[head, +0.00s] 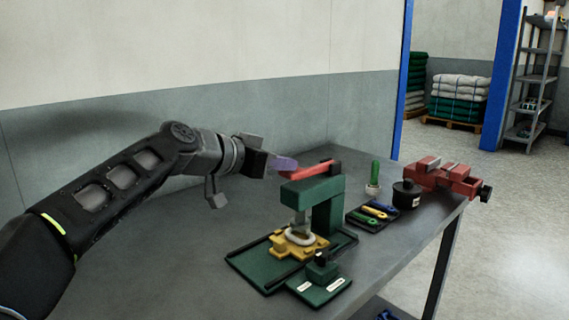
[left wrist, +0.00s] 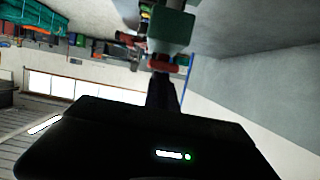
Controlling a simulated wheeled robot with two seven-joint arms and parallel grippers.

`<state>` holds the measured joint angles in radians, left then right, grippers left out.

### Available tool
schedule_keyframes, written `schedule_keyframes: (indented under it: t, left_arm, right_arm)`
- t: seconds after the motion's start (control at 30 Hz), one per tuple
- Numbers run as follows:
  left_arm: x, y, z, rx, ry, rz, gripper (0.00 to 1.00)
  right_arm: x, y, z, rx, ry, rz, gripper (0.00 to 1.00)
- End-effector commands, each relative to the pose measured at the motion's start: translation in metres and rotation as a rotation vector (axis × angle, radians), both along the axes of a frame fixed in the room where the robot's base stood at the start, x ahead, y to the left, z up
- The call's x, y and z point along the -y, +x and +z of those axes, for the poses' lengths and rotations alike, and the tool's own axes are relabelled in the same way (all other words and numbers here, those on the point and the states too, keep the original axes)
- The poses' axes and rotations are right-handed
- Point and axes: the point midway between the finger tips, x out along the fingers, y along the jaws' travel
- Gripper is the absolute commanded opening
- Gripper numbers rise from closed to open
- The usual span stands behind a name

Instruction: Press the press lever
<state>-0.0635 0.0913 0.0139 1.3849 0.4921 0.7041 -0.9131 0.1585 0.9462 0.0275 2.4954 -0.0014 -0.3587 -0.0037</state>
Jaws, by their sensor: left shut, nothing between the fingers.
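A green press (head: 325,204) stands on a dark green base plate on the grey table. Its red lever (head: 307,170) runs along the top, from a dark pivot at the right to a free end at the left. My left gripper (head: 287,163) is shut and empty, its purplish tips right by the lever's free end; I cannot tell whether they touch. The left wrist view shows the red lever (left wrist: 164,64) just beyond the dark fingers, with the green press (left wrist: 170,30) behind it. A white ring (head: 299,237) sits on a yellow block under the press. My right gripper is not in view.
A small black tray (head: 373,214) with coloured tools, a green-handled tool (head: 374,175), a black round container (head: 406,194) and a red vise (head: 446,177) stand right of the press. The wall is close behind the table. The table's left part is clear.

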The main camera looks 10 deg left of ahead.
Motion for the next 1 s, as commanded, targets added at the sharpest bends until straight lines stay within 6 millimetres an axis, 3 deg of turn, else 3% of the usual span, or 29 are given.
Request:
schedule_keyframes:
  t: [0.03, 0.13, 0.37, 0.43, 0.7, 1.0]
  left_arm:
    - [-0.001, 0.000, -0.010, -0.026, 0.010, -0.004, 0.00]
    - [0.001, 0.000, -0.001, -0.023, 0.010, -0.004, 0.00]
    - [0.008, -0.003, 0.046, -0.004, 0.006, -0.001, 0.00]
    - [-0.004, -0.018, 0.041, -0.002, 0.005, 0.003, 0.00]
    - [-0.033, -0.064, 0.059, 0.002, 0.001, 0.002, 0.00]
    - [-0.046, -0.084, 0.067, 0.001, 0.001, 0.001, 0.00]
  right_arm:
    - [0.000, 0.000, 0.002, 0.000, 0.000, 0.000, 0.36]
    - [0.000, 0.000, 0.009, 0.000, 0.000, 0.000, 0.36]
    - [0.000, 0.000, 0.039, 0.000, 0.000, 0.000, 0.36]
    - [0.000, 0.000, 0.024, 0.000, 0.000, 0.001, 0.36]
    - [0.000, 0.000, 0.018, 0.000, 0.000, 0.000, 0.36]
    - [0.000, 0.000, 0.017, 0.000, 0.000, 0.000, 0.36]
